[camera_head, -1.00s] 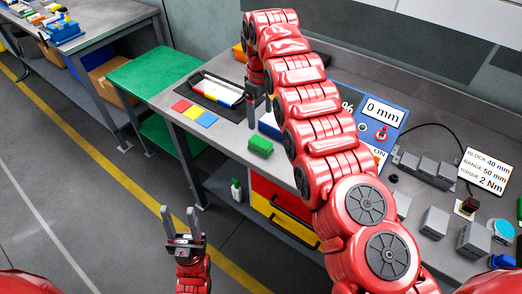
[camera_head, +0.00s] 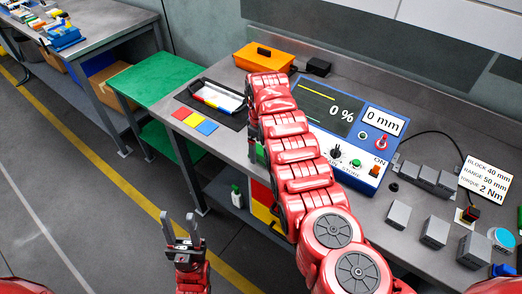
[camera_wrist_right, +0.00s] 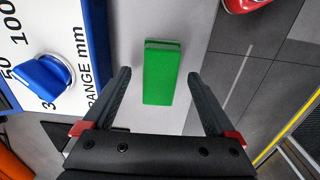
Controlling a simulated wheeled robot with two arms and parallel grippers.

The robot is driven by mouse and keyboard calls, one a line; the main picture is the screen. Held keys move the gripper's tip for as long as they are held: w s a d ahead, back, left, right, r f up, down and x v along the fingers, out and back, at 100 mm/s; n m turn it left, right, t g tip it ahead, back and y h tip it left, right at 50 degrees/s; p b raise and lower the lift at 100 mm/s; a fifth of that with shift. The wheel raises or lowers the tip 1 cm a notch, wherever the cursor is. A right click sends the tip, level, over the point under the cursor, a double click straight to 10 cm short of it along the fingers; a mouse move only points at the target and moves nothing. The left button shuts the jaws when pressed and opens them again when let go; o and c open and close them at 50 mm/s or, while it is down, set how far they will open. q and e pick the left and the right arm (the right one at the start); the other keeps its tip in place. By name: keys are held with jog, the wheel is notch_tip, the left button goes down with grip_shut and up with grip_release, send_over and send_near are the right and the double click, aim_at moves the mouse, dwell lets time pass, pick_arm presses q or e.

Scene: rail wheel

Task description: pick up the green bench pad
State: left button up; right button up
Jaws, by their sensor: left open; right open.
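The green bench pad (camera_wrist_right: 163,75) is a small green block on the grey bench. In the right wrist view it lies between the two fingers of my right gripper (camera_wrist_right: 158,74), with its long side running along the fingers. The gripper is open, and a gap shows on each side of the pad. In the head view my right arm hides most of the pad; only a sliver of green (camera_head: 260,151) shows beside the arm. My left gripper (camera_head: 178,215) is open and empty, pointing up over the floor in front of the bench.
A blue control box (camera_head: 352,118) stands right of my right arm. A dark tray (camera_head: 213,98), colored cards (camera_head: 195,118) and an orange bin (camera_head: 262,57) are to the left and behind. Several grey blocks (camera_head: 435,227) stand at the right. A green side table (camera_head: 158,76) adjoins the bench.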

jog(key=shift+f, duration=0.7)
grip_shut()
jog(key=shift+r, duration=0.1)
